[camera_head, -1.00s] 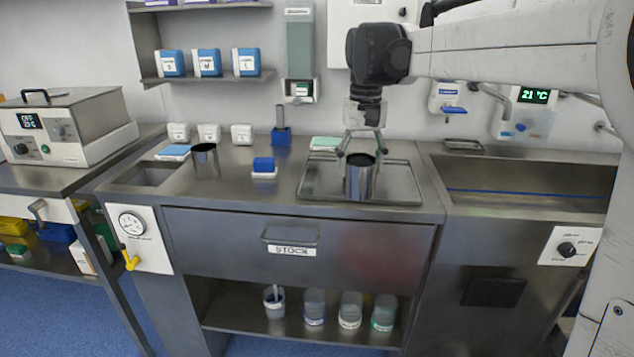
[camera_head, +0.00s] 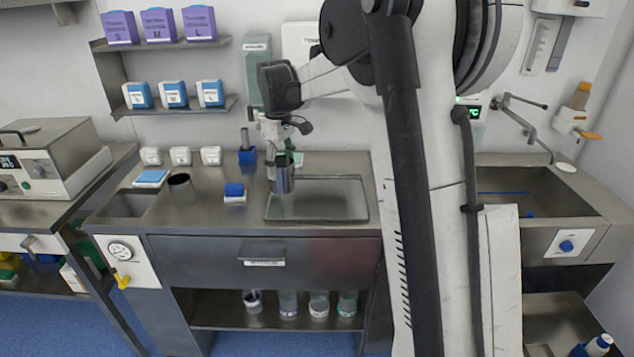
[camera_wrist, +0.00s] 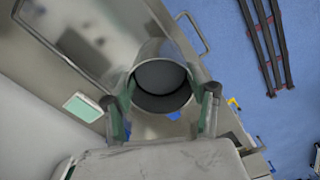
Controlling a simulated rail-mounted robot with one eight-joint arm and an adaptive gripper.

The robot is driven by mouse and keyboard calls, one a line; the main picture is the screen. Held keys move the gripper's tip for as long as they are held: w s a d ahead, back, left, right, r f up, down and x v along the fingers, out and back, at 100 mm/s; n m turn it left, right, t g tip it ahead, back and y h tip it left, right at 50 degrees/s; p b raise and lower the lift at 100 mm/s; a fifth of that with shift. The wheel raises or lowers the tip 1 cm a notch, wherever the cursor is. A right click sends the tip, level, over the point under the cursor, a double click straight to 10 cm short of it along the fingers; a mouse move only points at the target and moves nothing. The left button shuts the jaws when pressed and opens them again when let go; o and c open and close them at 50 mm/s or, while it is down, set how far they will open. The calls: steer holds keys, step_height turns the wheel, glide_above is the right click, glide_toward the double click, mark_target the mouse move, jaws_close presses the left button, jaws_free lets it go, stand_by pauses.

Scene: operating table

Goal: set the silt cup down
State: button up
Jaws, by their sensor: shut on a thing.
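My gripper (camera_head: 280,158) is shut on a metal cup (camera_head: 282,181), which I take as the silt cup. In the head view the cup hangs upright over the left part of the flat metal tray (camera_head: 345,213) and looks raised above it. In the wrist view the cup (camera_wrist: 162,82) sits between both fingertips (camera_wrist: 160,97), its mouth open with a grey, dark-edged inside. No label shows on it. A second, similar metal cup (camera_head: 181,188) stands on the counter to the left, apart from my gripper.
A blue block on a white base (camera_head: 235,192) stands on the counter (camera_head: 213,212) left of the tray. White boxes (camera_head: 181,156) and a blue holder (camera_head: 247,156) line the back. Counter between the left cup and blue block is clear.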

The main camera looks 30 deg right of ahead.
steer(key=shift+w+d+r+n+p, duration=0.35)
steer(key=shift+d+r+n+p, duration=0.3)
steer(key=shift+p, duration=0.3)
steer(key=shift+w+d+f+p, duration=0.15)
steer(key=shift+d+f+p, duration=0.05)
steer(key=shift+d+p, duration=0.15)
steer(key=shift+w+d+f+p, duration=0.35)
steer(key=shift+w+d+f, duration=0.1)
steer(key=shift+d+f, duration=1.4)
steer(key=shift+w+d+f+p, duration=0.35)
steer(key=shift+w+d+f, duration=0.15)
steer(key=shift+d+f, duration=1.4)
steer(key=shift+w+d+f+p, duration=0.35)
steer(key=shift+w+d+f, duration=0.1)
steer(key=shift+d+f, duration=1.4)
steer(key=shift+f, duration=0.15)
steer(key=o, duration=1.2)
steer(key=shift+o, duration=0.2)
